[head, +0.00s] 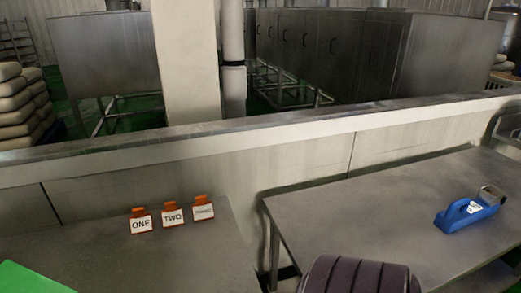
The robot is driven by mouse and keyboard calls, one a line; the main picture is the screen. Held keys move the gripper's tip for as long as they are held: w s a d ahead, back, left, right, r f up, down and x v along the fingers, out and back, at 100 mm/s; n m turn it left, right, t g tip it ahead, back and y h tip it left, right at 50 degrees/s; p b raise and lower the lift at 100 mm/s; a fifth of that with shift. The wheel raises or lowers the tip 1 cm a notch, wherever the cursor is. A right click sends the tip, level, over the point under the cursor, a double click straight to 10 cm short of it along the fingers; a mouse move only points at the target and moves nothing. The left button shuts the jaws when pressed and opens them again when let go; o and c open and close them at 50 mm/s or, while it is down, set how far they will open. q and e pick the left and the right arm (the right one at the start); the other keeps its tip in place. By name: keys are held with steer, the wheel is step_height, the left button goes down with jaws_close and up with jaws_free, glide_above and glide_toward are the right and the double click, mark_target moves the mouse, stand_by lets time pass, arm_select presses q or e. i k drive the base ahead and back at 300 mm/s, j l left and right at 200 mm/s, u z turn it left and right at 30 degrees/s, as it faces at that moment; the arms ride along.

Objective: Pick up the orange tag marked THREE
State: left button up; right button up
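Three orange tags with white faces stand in a row on the left grey metal table (95,255). The tag marked THREE (203,209) is the rightmost, near the table's right edge; its lettering is small and blurred. The tag marked TWO (173,215) is just left of it, and the tag marked ONE (141,221) is at the left end. The tags are close together with small gaps. Neither of my grippers is in view.
A second metal table (390,200) stands to the right across a gap, with a blue tape dispenser (462,216) on it. A low wall (300,155) runs behind both tables. A dark ribbed object (360,276) and a green flat object (30,279) show at the bottom.

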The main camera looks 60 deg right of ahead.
mark_target(203, 210)
steer(key=z, duration=1.5)
steer(key=k+l+u, duration=0.2)
steer(key=k+j, duration=0.05)
steer(key=j, duration=0.05)
